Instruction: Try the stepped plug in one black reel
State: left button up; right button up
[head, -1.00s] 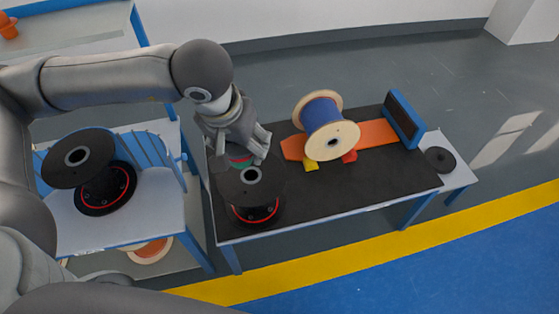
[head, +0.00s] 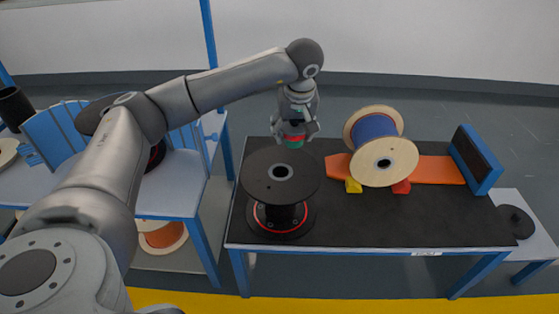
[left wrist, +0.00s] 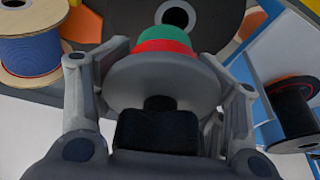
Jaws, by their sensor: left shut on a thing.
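My left gripper (head: 296,131) is shut on the stepped plug (head: 293,142), which has green, red and grey steps. In the left wrist view the plug (left wrist: 163,75) sits between the fingers, green end pointing away from the palm. A black reel (head: 270,186) stands upright on the dark-topped table, with a light-rimmed hole in its upper flange. The gripper and plug are just behind that flange in the head view, apart from the hole. The reel's hole (left wrist: 175,15) shows just beyond the green end in the left wrist view. My right gripper is not in view.
A blue-wound wooden reel (head: 384,148) rests on an orange board with yellow and red wedges. A blue-framed block (head: 476,160) stands at the board's right end. Another black reel (left wrist: 292,105) stands on the blue-framed side table. The table's front right (head: 430,220) is clear.

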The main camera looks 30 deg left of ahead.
pick_arm(q)
jog(key=shift+w+a+f+n+b, duration=0.4)
jog(key=shift+a+f+b, duration=0.55)
jog(key=shift+f+b, duration=1.05)
jog(key=shift+w+a+f+n+b, duration=0.35)
jog(key=shift+a+f+b, duration=0.8)
jog(key=shift+f, duration=1.5)
jog(key=shift+w+a+f+n+b, duration=0.25)
jog(key=shift+a+f+n+b, duration=0.4)
jog(key=shift+f+b, duration=1.5)
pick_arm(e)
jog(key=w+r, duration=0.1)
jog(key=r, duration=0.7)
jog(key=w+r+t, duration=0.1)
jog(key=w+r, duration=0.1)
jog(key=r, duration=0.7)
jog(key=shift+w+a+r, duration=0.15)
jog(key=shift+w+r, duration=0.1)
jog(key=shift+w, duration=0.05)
pick_arm(q)
jog(key=shift+f, duration=0.15)
jog(key=shift+p, duration=0.3)
jog(key=shift+p, duration=0.3)
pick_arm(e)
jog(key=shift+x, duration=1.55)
